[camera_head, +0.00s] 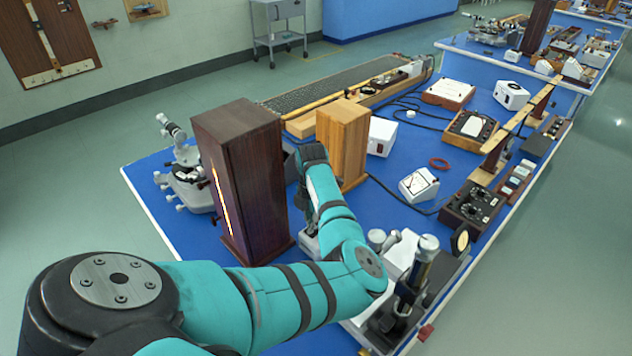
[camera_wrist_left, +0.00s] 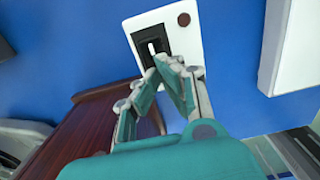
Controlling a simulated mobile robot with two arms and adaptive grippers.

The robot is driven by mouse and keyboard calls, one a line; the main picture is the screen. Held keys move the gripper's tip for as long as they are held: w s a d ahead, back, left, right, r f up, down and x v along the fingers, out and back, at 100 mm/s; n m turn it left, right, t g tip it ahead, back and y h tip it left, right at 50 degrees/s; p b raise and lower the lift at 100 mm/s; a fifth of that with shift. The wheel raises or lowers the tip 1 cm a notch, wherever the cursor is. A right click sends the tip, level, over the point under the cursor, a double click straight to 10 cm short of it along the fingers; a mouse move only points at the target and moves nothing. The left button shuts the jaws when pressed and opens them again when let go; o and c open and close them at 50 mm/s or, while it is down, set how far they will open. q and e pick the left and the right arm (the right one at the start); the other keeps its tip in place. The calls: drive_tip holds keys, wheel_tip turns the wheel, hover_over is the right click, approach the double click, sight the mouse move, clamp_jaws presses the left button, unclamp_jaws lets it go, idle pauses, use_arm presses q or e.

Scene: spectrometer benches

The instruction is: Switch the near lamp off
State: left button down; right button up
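The near lamp is a tall dark wooden housing (camera_head: 238,180) with a lit slit glowing in its left face. A white switch plate (camera_wrist_left: 186,50) with a black switch (camera_wrist_left: 152,47), a pale lever and a red-brown dot lies on the blue bench top in the left wrist view. My left gripper (camera_wrist_left: 170,66) has its fingertips together at the near edge of the black switch, with nothing seen between them. I cannot tell whether they touch it. In the head view my left arm reaches right of the lamp, and its fingers are hidden. My right gripper is not in view.
A lighter wooden housing (camera_head: 343,140) stands just behind my left wrist. A metal instrument (camera_head: 186,175) stands left of the lamp, and a black post stand (camera_head: 408,295) stands at the near right. A white meter (camera_head: 418,186) and cables lie farther right on blue bench space.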

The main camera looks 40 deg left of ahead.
use_arm(q)
drive_tip(key=shift+r+p, duration=0.75)
drive_tip(key=shift+p, duration=0.15)
wheel_tip(320, 180, up, 5)
drive_tip(key=p, duration=0.5)
drive_tip(key=shift+r, duration=0.1)
